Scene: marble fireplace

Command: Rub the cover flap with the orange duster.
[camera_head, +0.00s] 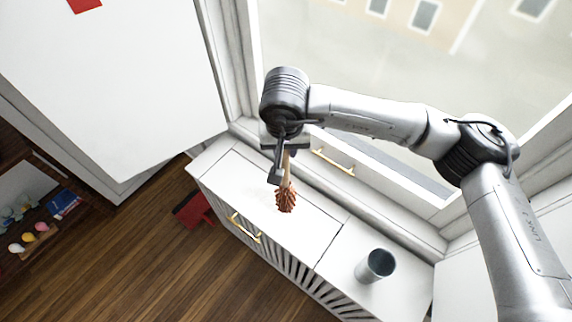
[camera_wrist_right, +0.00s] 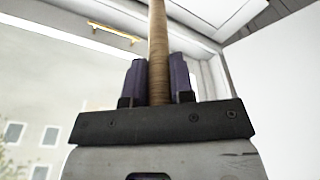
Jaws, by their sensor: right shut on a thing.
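The orange duster (camera_head: 286,198) has a brownish-orange head and a light wooden handle. My right gripper (camera_head: 281,172) is shut on the handle, and the head hangs down over the white cabinet top. In the right wrist view the handle (camera_wrist_right: 158,50) stands between the two dark fingers of the gripper (camera_wrist_right: 158,80). The cover flap appears to be the white panel (camera_head: 255,185) on the cabinet top with a gold handle (camera_head: 245,228) at its front edge. The duster head is over this panel; I cannot tell whether it touches. My left gripper is out of view.
A grey metal cup (camera_head: 375,266) stands on the cabinet top to the right. A window with a gold handle (camera_head: 332,160) is behind. A red object (camera_head: 193,209) is on the wooden floor at the cabinet's left. A shelf (camera_head: 32,245) with small items is far left.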

